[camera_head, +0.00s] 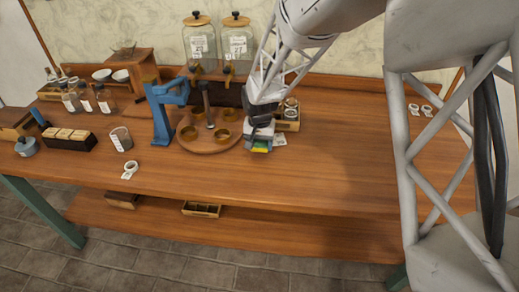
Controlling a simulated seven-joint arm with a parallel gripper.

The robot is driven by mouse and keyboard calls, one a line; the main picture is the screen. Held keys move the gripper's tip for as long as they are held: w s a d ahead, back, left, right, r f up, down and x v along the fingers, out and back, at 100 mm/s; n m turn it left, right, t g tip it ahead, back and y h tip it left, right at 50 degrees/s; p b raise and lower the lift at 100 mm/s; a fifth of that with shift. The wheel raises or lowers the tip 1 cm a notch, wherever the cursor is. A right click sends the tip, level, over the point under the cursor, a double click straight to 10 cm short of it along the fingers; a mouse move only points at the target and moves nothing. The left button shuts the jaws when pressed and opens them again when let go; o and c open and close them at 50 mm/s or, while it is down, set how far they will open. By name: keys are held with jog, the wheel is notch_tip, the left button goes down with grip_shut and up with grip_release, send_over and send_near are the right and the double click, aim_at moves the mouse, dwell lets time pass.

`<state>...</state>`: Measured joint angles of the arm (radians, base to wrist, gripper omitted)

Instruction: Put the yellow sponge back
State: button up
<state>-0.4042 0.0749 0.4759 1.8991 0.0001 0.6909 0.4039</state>
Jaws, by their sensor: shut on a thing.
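My gripper (260,145) is above the wooden table, just right of the round wooden tray (187,146). It points down and is shut on the yellow sponge (260,150). Only a small yellow patch, with some green beside it, shows between and below the fingers. The rest of the sponge is hidden by the gripper. I cannot tell whether the sponge touches the table.
A small wooden box (291,125) with round items stands right behind my gripper. A blue press (160,118) stands left of the tray. Glass jars (199,44) stand at the back. The table (340,170) is clear to the right and in front.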

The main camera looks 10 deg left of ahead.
aim_at(260, 144)
jog(key=shift+f, duration=1.45)
jog(key=shift+f, duration=0.15)
jog(key=o, duration=1)
jog(key=shift+r, duration=0.2)
notch_tip(260, 144, up, 12)
